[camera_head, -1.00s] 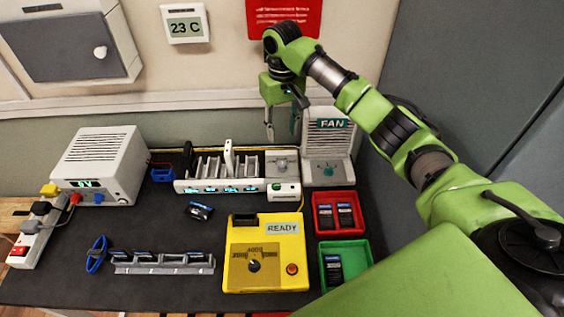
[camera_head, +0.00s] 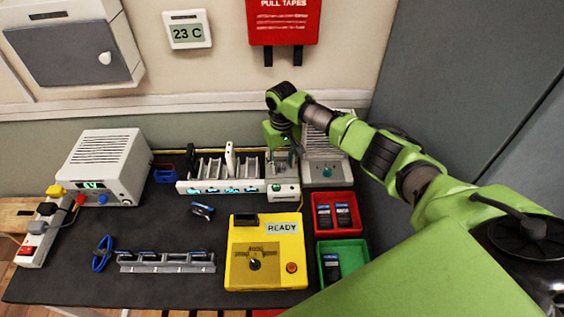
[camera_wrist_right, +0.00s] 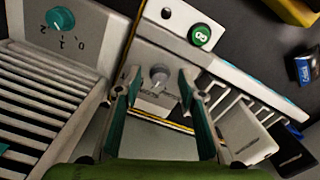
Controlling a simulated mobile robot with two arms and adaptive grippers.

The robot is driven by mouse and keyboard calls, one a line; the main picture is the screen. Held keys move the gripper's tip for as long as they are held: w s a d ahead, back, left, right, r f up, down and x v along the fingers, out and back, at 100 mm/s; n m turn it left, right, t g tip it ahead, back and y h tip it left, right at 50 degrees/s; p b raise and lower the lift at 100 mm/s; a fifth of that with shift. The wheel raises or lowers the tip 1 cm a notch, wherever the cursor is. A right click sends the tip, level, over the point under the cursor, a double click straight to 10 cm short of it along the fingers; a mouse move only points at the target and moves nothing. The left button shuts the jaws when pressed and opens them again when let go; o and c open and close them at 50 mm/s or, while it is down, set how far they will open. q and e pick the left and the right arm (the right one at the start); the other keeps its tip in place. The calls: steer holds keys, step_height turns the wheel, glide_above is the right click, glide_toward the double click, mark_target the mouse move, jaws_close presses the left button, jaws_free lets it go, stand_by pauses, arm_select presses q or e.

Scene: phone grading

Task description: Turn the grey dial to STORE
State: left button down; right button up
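The grey dial (camera_wrist_right: 158,75) is a small knob on a light panel at the end of the charging rack (camera_head: 225,187). In the head view my right gripper (camera_head: 283,158) covers it. In the right wrist view my right gripper (camera_wrist_right: 157,88) is open, with one green-padded finger on each side of the dial and a gap to each. The lettering around the dial is partly hidden and too small to read, so I cannot tell its setting. My left gripper is not in view.
The fan box (camera_head: 345,125) with its teal dial (camera_wrist_right: 60,18) stands right beside the rack. A red tray (camera_head: 335,230), a green tray (camera_head: 358,262) and a yellow tester (camera_head: 240,275) are in front. A white power supply (camera_head: 100,160) stands at the left.

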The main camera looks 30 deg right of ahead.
jaws_close()
steer(key=shift+n, duration=0.3)
steer(key=n, duration=0.3)
steer(key=shift+p, duration=0.4)
steer(key=n, duration=0.5)
steer(key=shift+n, duration=0.3)
jaws_free()
